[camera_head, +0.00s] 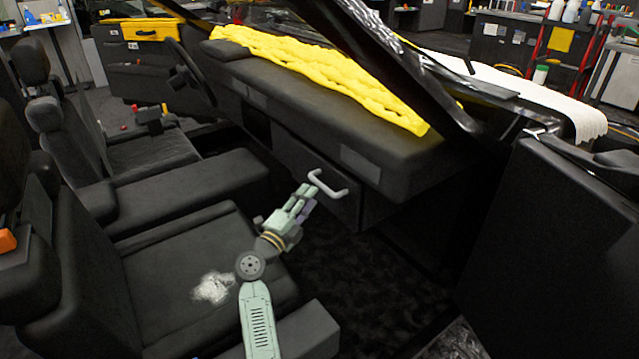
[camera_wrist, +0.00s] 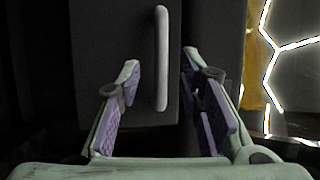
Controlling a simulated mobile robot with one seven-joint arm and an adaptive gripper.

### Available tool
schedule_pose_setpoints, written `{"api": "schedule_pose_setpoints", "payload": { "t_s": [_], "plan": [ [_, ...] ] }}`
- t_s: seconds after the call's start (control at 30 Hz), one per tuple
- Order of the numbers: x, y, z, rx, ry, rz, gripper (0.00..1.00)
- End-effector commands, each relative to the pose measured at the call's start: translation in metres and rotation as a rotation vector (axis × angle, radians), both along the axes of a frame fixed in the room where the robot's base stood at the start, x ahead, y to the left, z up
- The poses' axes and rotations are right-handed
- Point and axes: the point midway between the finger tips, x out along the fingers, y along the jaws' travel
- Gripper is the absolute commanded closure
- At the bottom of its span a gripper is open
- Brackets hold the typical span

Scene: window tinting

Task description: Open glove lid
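The glove lid (camera_head: 290,165) is a dark panel in the dashboard with a light grey bar handle (camera_head: 328,184). The lid looks closed. In the wrist view the handle (camera_wrist: 161,58) stands upright on the dark lid (camera_wrist: 105,60), between and beyond the fingertips. My gripper (camera_head: 306,195) is just in front of the handle, at its lower left in the head view. In the wrist view my gripper (camera_wrist: 160,85) has its two purple-padded fingers spread apart, with nothing between the pads. Whether the fingertips reach around the handle is hard to tell.
The black dashboard (camera_head: 300,105) has a yellow cloth (camera_head: 320,75) along its top. A dark seat (camera_head: 170,270) with a whitish patch lies beside my arm. The open door (camera_head: 550,250) is at the right. The dark footwell (camera_head: 340,280) below the lid looks clear.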

Motion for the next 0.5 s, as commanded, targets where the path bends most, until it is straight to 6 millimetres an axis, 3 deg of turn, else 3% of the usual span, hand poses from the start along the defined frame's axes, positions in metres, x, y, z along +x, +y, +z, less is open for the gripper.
{"api": "schedule_pose_setpoints", "payload": {
  "t_s": [0.2,0.5],
  "plan": [
    [0.034,-0.021,0.009,0.001,-0.002,-0.002,0.67],
    [0.055,-0.033,0.013,-0.001,-0.003,0.001,0.67]
  ]
}}
